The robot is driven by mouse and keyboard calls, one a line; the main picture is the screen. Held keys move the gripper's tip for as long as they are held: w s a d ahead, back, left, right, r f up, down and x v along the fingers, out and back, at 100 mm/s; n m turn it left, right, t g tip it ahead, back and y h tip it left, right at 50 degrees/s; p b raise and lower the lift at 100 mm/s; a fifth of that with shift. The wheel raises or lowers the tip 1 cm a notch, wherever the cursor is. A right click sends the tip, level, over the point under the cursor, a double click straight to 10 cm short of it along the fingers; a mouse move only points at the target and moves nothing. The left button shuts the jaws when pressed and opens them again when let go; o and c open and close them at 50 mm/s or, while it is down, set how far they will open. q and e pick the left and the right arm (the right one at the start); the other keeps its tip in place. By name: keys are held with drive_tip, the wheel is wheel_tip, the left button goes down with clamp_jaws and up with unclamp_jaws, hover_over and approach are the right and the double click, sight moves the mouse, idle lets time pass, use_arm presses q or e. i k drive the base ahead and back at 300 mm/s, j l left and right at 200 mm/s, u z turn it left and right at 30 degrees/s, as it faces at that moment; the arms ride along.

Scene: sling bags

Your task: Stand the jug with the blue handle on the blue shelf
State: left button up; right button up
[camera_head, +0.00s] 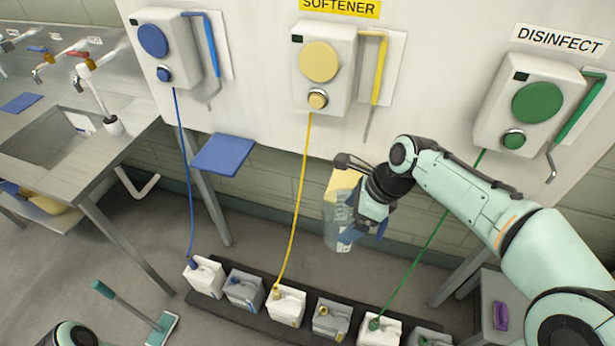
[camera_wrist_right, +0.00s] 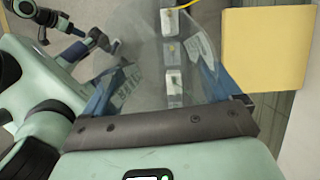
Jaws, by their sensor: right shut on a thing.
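The jug (camera_head: 338,215) is clear and see-through, with markings on its side. My right gripper (camera_head: 374,212) is shut on it at its right side and holds it in the air, roughly upright. Blue shows at the grip, but the fingers hide much of the handle. The jug's clear body (camera_wrist_right: 150,60) also shows in the right wrist view. The blue shelf (camera_head: 223,153) is bare and sits left of the jug, under the blue dispenser. My left gripper (camera_wrist_right: 55,22) seems to show small at the wrist view's upper left; its jaws are unclear.
A yellow shelf (camera_wrist_right: 265,55) is close to the held jug. The yellow hose (camera_head: 297,205) hangs between jug and blue shelf; the blue hose (camera_head: 184,180) hangs left of that shelf. Several canisters (camera_head: 286,305) stand on the floor below. A sink bench (camera_head: 105,165) is at left.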

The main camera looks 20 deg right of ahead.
sight(228, 155)
drive_tip(key=i+j+u, duration=0.2)
drive_tip(key=i+j, duration=0.2)
drive_tip(key=j, duration=0.2)
drive_tip(key=i+j+u, duration=0.15)
drive_tip(key=i+j, duration=0.25)
drive_tip(key=j, duration=0.15)
